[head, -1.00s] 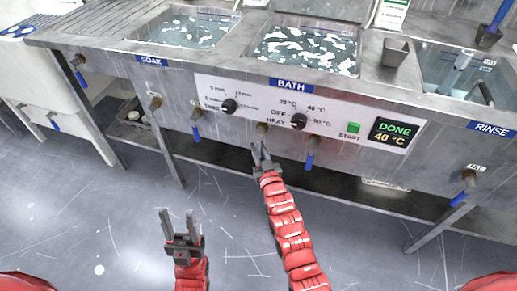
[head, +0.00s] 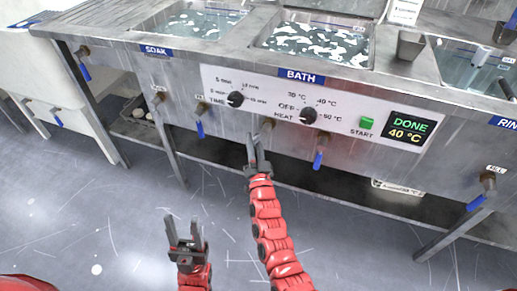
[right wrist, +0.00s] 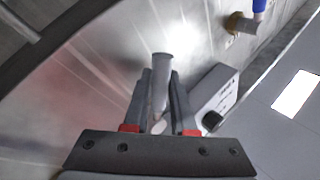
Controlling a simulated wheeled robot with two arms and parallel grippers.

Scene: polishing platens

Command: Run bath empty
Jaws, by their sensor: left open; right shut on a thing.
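The bath (head: 315,44) is the middle basin, holding water with white patches on it. Its front panel (head: 350,122) has two black knobs, a green START button (head: 366,123) and a display (head: 408,130) reading DONE, 40 °C. My right gripper (head: 258,143) is below the panel, by a brass fitting (head: 267,124). In the right wrist view its fingers are shut on a grey rod-like handle (right wrist: 160,85); its far end is hard to make out. Blue-handled valves hang left (head: 200,127) and right (head: 318,160) of it. My left gripper (head: 186,230) is open and empty, low over the floor.
The soak basin (head: 190,20) is at the left and the rinse basin (head: 465,68) at the right. Another blue-handled valve (head: 480,190) sits under the rinse side. Table legs and a lower shelf stand below. The floor (head: 130,225) in front is clear.

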